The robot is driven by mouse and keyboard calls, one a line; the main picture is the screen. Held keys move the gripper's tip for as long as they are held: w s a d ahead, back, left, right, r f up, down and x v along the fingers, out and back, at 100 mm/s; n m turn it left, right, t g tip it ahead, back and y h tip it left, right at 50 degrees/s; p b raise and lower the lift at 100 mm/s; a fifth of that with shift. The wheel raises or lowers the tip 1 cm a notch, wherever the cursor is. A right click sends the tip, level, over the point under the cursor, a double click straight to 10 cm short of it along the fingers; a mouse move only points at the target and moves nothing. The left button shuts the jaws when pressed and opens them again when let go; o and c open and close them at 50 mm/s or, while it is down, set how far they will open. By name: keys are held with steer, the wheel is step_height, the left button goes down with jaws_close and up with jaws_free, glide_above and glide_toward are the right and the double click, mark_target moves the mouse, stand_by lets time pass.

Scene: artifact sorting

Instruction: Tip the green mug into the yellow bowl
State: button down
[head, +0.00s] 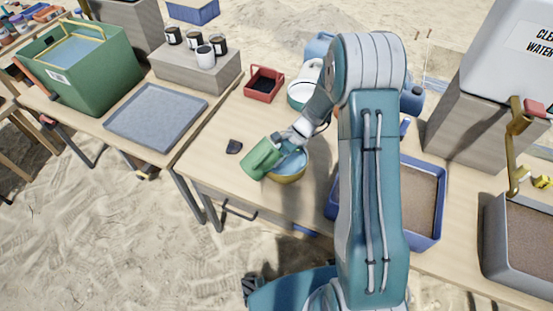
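The green mug (262,158) is tilted, its body leaning down to the left, above the left rim of the yellow bowl. The yellow bowl (290,178) stands on the table near its front edge, with a blue inside; my arm and the mug cover part of it. My gripper (286,146) is at the mug's right side, over the bowl, and appears to hold the mug clear of the table. The fingers are small and partly hidden, and the mug's contents cannot be seen.
A small dark piece (234,147) lies left of the mug. A red tray (264,84) and a white-and-green container (301,93) stand behind. A blue sand tray (437,213) is to the right. A grey tray (155,117) lies on the left table.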

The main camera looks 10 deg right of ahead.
mark_target(279, 153)
steer(key=shift+r+t+h, duration=0.5)
steer(key=shift+r+h, duration=0.05)
steer(key=shift+h, duration=0.45)
steer(key=h, duration=0.1)
steer(key=r+t+h, duration=0.1)
steer(key=h, duration=0.1)
steer(key=shift+a+r+t+h, duration=0.1)
steer(key=shift+r+t+h, duration=0.1)
steer(key=shift+t+h, duration=0.1)
steer(key=shift+r+t+h, duration=0.35)
steer(key=shift+t+h, duration=0.05)
steer(key=shift+h, duration=0.6)
steer(key=shift+r+t+h, duration=0.4)
steer(key=shift+r+h, duration=0.05)
steer(key=shift+h, duration=0.5)
steer(key=shift+r+t+h, duration=0.4)
steer(key=shift+h, duration=0.55)
